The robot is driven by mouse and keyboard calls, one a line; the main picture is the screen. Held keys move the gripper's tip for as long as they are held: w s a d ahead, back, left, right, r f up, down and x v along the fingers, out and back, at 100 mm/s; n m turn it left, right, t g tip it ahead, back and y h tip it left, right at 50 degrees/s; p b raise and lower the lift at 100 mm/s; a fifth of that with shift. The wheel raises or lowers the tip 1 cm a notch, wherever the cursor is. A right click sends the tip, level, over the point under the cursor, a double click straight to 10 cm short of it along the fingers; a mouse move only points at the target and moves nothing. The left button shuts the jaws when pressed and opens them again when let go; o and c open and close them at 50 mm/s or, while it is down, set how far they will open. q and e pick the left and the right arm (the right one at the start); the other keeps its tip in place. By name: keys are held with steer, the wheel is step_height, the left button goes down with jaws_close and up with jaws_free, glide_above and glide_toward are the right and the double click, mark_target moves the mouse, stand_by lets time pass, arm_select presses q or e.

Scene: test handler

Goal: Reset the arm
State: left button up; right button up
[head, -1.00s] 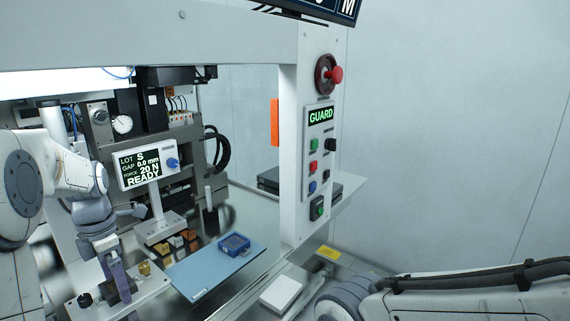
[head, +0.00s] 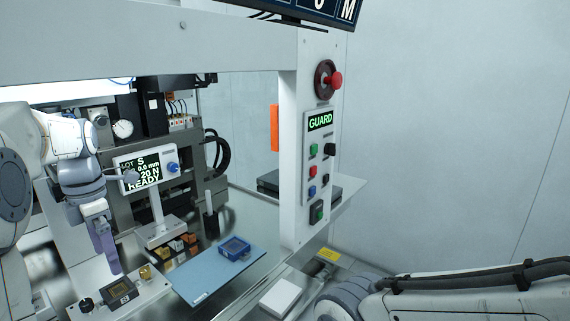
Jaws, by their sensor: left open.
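My left arm comes in from the left. My left gripper (head: 108,262), with purple fingers, points down and is open. It hangs above a white fixture plate (head: 152,292) at the lower left. A small dark block with a light label (head: 118,291) sits on that plate just below the fingertips, with a small gap seeming to lie between them. My right arm shows only as a link at the lower right, and its gripper is out of view.
A display (head: 142,172) reading READY stands behind the gripper. A blue mat (head: 205,277) carries a blue tray (head: 234,248). A white box (head: 281,297) lies at the front.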

mark_target(118, 290)
arm_select(q)
step_height(118, 290, down, 6)
steer(key=shift+f+p, duration=0.25)
steer(key=shift+p, duration=0.45)
step_height(118, 290, down, 3)
steer(key=b, duration=0.3)
step_height(118, 290, up, 3)
steer(key=shift+w+f+p, duration=0.1)
steer(key=shift+f+p, duration=0.1)
steer(key=shift+p, duration=0.25)
steer(key=shift+b, duration=0.3)
steer(key=shift+r, duration=0.3)
